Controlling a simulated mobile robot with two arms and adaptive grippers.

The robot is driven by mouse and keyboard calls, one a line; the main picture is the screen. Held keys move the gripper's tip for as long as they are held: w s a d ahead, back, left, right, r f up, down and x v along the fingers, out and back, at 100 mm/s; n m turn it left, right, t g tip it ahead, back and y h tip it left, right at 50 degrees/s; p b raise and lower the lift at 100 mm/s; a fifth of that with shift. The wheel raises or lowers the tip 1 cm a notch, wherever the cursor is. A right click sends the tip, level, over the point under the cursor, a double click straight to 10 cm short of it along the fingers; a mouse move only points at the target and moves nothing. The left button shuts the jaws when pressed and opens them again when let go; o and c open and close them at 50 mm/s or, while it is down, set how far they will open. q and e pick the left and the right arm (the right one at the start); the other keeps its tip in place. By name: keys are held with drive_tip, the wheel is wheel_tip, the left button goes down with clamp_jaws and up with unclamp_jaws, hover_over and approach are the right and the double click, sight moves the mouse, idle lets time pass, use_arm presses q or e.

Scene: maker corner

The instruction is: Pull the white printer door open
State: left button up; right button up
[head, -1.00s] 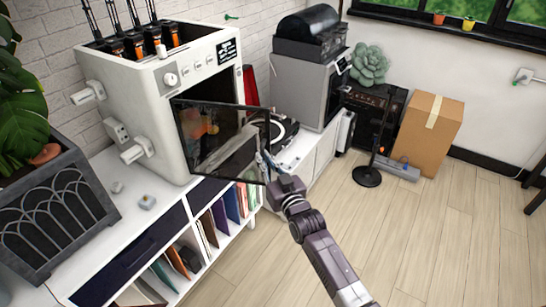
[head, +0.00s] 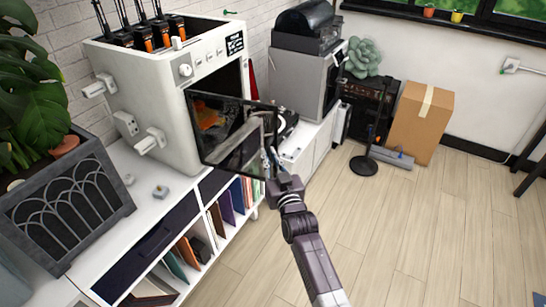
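The white printer (head: 142,92) stands on the white shelf unit at the left. Its dark, see-through door (head: 226,128) stands swung out from the front, with part of the dark opening visible above and behind it. My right gripper (head: 270,162) is at the door's free right edge, near the lower corner. Its fingers are small and overlap the edge, so I cannot tell whether they are closed on it. My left gripper is out of view.
A potted plant in a grey planter (head: 68,212) stands left of the printer. A turntable (head: 285,125) and a grey machine (head: 306,85) are behind the door. A cardboard box (head: 420,122) and a black stand (head: 366,165) are farther back. The wooden floor (head: 420,230) is clear on the right.

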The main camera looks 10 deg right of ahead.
drive_tip(key=o, duration=0.4)
drive_tip(key=shift+w+a+r, duration=0.15)
drive_tip(key=shift+w+a, duration=0.05)
drive_tip(key=shift+a, duration=0.75)
drive_tip(key=s+d, duration=0.1)
drive_tip(key=s, duration=1.1)
drive_tip(key=shift+d, duration=0.3)
drive_tip(key=shift+c, duration=0.4)
